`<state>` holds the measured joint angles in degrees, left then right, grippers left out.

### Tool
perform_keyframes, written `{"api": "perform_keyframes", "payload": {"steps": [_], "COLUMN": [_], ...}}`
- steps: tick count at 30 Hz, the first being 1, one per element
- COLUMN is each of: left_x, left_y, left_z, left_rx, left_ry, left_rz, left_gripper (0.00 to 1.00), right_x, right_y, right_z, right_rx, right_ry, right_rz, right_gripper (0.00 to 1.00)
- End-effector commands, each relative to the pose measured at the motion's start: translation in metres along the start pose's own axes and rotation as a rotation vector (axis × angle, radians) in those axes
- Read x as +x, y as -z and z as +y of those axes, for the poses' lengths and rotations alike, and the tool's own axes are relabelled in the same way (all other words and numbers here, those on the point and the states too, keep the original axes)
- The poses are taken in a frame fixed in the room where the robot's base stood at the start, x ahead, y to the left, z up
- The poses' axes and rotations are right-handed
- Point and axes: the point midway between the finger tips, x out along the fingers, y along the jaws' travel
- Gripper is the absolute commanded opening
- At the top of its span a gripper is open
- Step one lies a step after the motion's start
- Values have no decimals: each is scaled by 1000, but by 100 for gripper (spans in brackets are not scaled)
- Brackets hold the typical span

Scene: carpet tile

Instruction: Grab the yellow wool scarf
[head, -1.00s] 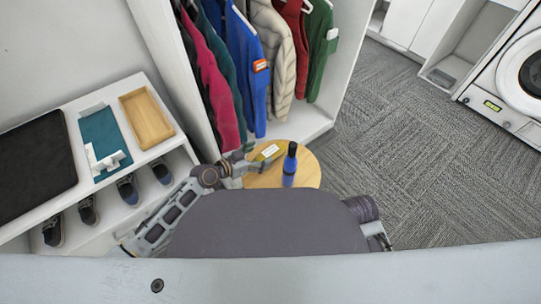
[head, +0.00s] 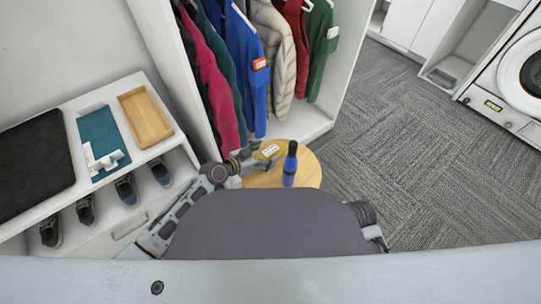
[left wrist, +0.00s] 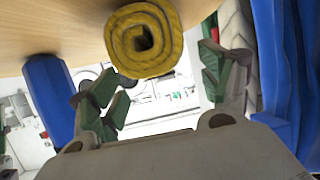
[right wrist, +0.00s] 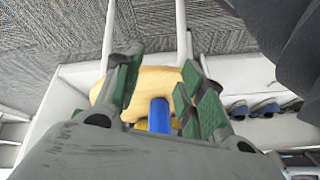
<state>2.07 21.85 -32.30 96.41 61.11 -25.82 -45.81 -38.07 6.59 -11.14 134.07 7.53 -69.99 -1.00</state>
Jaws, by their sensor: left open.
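The yellow wool scarf (head: 266,154) is rolled up and lies on the round wooden table (head: 263,181), with a pale label on it. In the left wrist view its spiral end (left wrist: 143,40) faces me at the table's edge. My left gripper (head: 254,160) is open beside the scarf; in the left wrist view its fingers (left wrist: 157,70) stand apart on either side below the roll, with nothing held. My right gripper (right wrist: 160,75) is open and empty in the right wrist view, away from the scarf; in the head view it is mostly hidden by my body.
A blue bottle (head: 290,165) with a dark top stands on the table just right of the scarf. Hanging coats (head: 255,75) are behind it. A shoe bench (head: 105,195) with a wooden tray (head: 146,117) is at left. Carpet (head: 400,140) at right is clear.

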Motion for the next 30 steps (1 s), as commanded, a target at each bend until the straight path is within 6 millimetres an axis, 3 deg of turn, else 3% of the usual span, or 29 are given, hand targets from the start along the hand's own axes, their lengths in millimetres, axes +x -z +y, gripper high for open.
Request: {"api": "perform_keyframes", "payload": {"steps": [4,9,25,30], "left_x": [13,22,23,23], "left_y": [-1,0,0,0], "left_z": [0,0,0,0], "left_rx": [-2,-1,0,0], "left_ry": [1,0,0,0], "left_rz": [1,0,0,0], "left_gripper": [79,79,79,57], "right_x": [12,16,16,15], "right_y": [-11,-11,-8,-7], "right_z": [-1,-1,0,0], "right_rx": [9,11,9,9], "right_ry": [11,14,13,13], "right_rz": [-5,8,17,17], "right_gripper": [40,40,40,40]}}
